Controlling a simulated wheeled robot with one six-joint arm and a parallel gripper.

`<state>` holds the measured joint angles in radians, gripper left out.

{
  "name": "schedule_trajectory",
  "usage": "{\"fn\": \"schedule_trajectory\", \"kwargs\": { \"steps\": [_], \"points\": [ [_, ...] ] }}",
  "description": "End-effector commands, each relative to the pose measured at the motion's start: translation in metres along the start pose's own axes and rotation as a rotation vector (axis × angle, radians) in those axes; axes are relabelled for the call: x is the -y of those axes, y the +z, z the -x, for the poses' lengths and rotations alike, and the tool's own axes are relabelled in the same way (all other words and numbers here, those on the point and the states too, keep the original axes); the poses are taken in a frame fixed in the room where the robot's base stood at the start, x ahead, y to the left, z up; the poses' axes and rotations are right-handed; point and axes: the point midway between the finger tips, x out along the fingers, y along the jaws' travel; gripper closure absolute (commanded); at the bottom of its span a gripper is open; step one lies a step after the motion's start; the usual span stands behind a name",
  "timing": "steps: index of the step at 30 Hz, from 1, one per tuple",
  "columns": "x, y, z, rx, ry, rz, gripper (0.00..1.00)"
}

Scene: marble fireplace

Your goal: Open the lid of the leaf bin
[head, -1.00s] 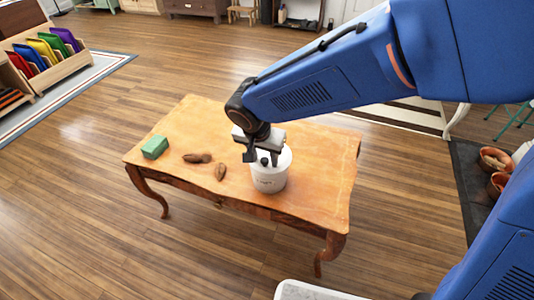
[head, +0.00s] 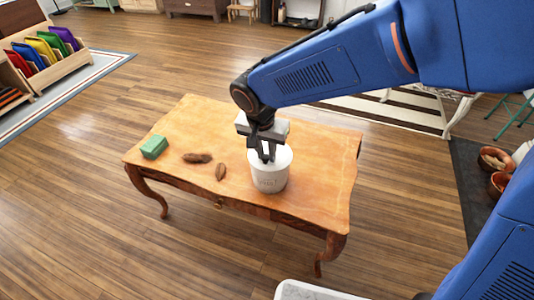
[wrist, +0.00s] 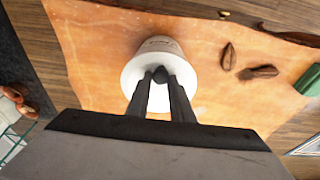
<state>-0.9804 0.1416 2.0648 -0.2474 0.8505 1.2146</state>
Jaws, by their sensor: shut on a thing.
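The leaf bin (head: 270,180) is a white round tub with small lettering, standing upright on the wooden table (head: 320,180). Its white lid (head: 286,155) sits on top; I see no clear gap under it. A dark round knob (wrist: 160,73) is at the middle of the lid in the wrist view. My gripper (head: 267,158) points down over the lid, its two black fingers shut on the knob. In the wrist view, the fingertips (wrist: 160,80) are on either side of the knob. The fingers hide part of the lid.
Two brown leaf-like or pod-like pieces, one lying (head: 197,158) and one nearer the bin (head: 221,172), are on the table left of the bin. A green block (head: 154,147) lies at the table's left end. The table right of the bin is clear.

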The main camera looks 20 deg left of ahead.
Motion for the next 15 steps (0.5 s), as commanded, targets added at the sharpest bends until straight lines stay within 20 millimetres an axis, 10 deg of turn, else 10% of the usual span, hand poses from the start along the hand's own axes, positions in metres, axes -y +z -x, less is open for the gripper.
{"fn": "schedule_trajectory", "kwargs": {
  "steps": [15],
  "points": [
    [0.002, -0.014, 0.020, 0.056, -0.005, -0.002, 0.87]
  ]
}}
